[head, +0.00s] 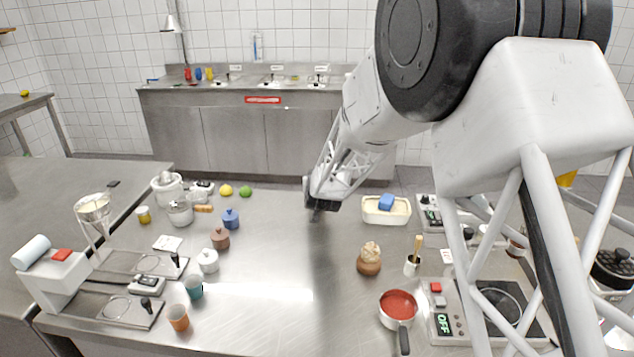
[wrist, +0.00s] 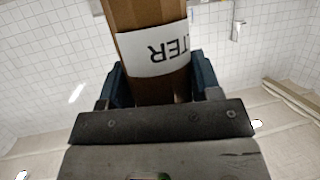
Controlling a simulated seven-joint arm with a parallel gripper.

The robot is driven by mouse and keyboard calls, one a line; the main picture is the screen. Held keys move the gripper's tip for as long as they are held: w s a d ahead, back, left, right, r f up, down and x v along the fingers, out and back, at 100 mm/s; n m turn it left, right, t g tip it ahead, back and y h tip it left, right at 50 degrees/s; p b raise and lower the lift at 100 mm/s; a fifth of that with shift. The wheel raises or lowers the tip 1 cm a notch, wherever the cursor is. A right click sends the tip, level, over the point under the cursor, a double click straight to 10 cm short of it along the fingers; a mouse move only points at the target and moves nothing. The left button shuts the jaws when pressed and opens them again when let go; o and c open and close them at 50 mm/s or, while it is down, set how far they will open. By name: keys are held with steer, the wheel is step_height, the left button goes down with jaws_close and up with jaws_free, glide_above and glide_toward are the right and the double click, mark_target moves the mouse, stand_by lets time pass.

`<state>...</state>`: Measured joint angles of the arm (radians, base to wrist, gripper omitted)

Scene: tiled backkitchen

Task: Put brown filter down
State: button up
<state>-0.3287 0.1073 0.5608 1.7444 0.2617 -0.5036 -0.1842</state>
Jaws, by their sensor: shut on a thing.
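The brown filter (wrist: 145,14) fills the top middle of the wrist view. It is a brown block with a white label that reads "LTER", seen upside down. My gripper (wrist: 160,85) is shut on it, with a dark blue finger on each side. In the head view my gripper (head: 317,208) hangs over the middle of the steel table, near its far edge. I cannot make out the filter in the head view; the gripper and arm seem to hide it.
The steel table (head: 270,300) is mostly clear in the middle. Lidded pots, including a blue one (head: 230,219), stand to the left. A cream tub (head: 386,216) with a blue block, a brown jar (head: 369,264) and a red-filled pan (head: 398,305) stand to the right.

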steer(key=shift+f, duration=0.1)
steer(key=o, duration=1)
steer(key=v, duration=1.2)
steer(key=shift+d, duration=0.1)
stand_by(0.9)
